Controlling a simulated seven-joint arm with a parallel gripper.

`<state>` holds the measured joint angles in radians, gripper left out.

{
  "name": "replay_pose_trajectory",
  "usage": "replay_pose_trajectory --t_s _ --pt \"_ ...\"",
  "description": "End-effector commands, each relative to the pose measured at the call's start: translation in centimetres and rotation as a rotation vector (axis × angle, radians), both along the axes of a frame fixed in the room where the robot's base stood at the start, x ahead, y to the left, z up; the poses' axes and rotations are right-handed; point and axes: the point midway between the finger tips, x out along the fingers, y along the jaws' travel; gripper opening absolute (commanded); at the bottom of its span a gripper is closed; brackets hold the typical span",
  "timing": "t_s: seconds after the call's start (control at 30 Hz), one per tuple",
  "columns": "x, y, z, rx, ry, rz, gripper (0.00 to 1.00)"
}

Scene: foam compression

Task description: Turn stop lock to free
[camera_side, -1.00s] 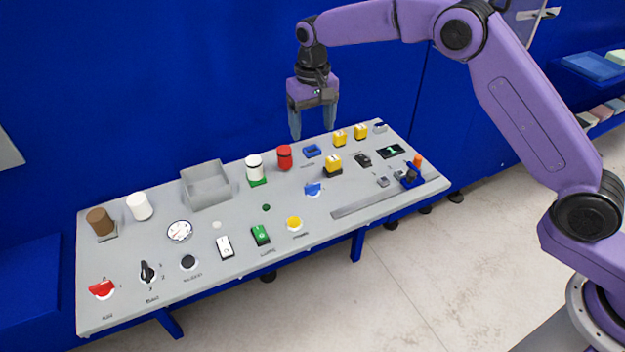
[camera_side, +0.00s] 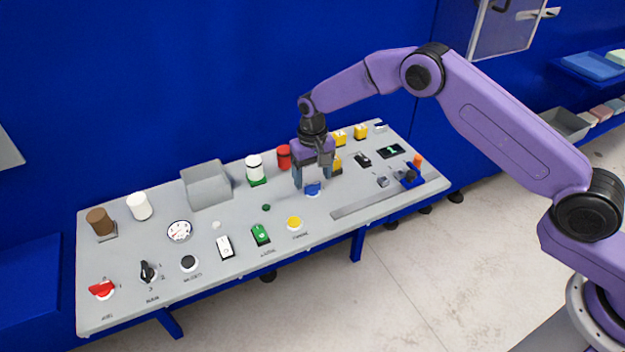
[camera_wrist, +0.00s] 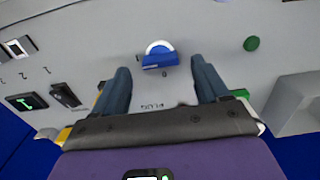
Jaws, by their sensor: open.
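A blue turn knob (camera_side: 313,189) on a white round dial sits on the grey panel (camera_side: 365,185). My gripper (camera_side: 312,185) is open and points down over the knob. In the wrist view its two fingers (camera_wrist: 160,68) stand apart, one to each side of the knob; I cannot tell whether they touch it. No readable label names the stop lock.
A red lamp (camera_side: 284,157) and yellow blocks (camera_side: 361,131) stand close behind my gripper. A yellow button (camera_side: 294,223) and green switch (camera_side: 261,234) lie to the left. A red knob (camera_side: 102,289) and black knob (camera_side: 147,271) are at the far left. A grey bin (camera_side: 207,186) stands at the back.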

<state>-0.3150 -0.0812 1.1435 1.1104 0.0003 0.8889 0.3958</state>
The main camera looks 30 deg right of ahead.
Motion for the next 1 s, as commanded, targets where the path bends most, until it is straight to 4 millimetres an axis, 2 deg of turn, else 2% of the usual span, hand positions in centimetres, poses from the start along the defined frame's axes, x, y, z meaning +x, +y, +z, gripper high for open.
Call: replay_pose_trajectory --t_s 0.2,0.53,0.57,0.7,0.73,1.0 --pt "0.0 0.0 -2.0 0.000 0.000 0.000 0.74" --pt "0.0 0.0 -2.3 0.001 -0.002 0.000 0.74" --pt "0.0 0.0 -2.3 0.001 -0.002 0.000 0.71" --pt "0.0 0.0 -2.3 0.001 -0.001 0.000 0.26" --pt "0.0 0.0 -2.3 0.001 -0.001 0.000 0.18" --pt "0.0 0.0 -2.3 0.000 -0.001 0.016 0.18"
